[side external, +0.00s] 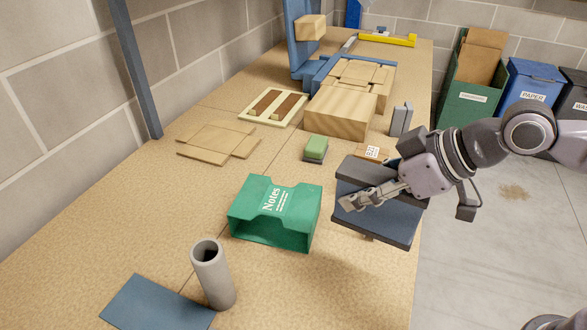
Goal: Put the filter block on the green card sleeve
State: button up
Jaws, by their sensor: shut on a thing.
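The green card sleeve (248,215), marked "Notes", lies on the bench with its open end facing the camera. A dark grey and blue-grey block, which I take to be the filter block (390,222), is in my gripper (362,200) to the right of the sleeve, near the bench's right edge. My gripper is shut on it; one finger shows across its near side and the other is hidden. The block is tilted in the picture and apart from the sleeve. Whether its lower edge clears the bench is hard to tell.
A grey tube (213,275) stands upright in front of the sleeve, beside a flat blue sheet (155,305). A green-and-grey sponge-like block (316,148), thin wooden pieces (218,140) and a large wooden block (338,112) lie behind. Bins (470,85) stand beyond the bench.

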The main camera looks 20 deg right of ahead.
jog(key=w+r+n+y, duration=0.1)
jog(key=w+r, duration=0.2)
jog(key=w, duration=0.5)
jog(key=w+r+n, duration=0.1)
jog(key=w+r, duration=0.2)
jog(key=w, duration=0.6)
send_over(265, 197)
notch_tip(265, 197, down, 7)
jog(key=shift+g, duration=0.3)
jog(key=shift+f, duration=2)
jog(key=o, duration=1.2)
jog(key=shift+f, duration=0.15)
